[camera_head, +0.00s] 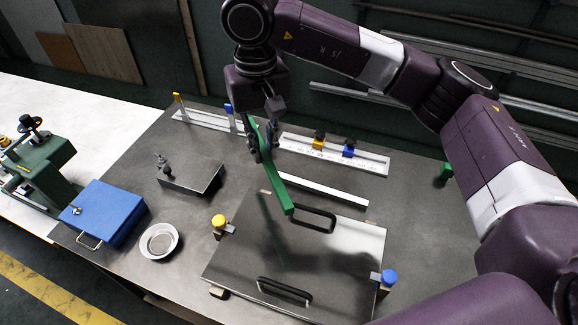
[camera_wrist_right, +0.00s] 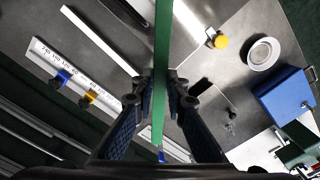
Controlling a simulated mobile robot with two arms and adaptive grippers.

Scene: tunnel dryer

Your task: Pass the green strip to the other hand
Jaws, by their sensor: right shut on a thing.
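The green strip (camera_head: 278,178) is held in the air above the steel table (camera_head: 140,190), long and tilted, its near end over a steel plate with two black handles (camera_head: 330,248). My right gripper (camera_head: 263,148) is shut on the strip near its far part. In the right wrist view the green strip (camera_wrist_right: 161,60) runs between the two fingers of the right gripper (camera_wrist_right: 160,85), which touch it from both sides. My left gripper does not show in either view.
A white strip (camera_head: 325,189) lies behind the plate. A ruled rail with yellow and blue blocks (camera_head: 370,160) stands behind it. Yellow (camera_head: 218,221) and blue (camera_head: 389,277) knobs flank the plate.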

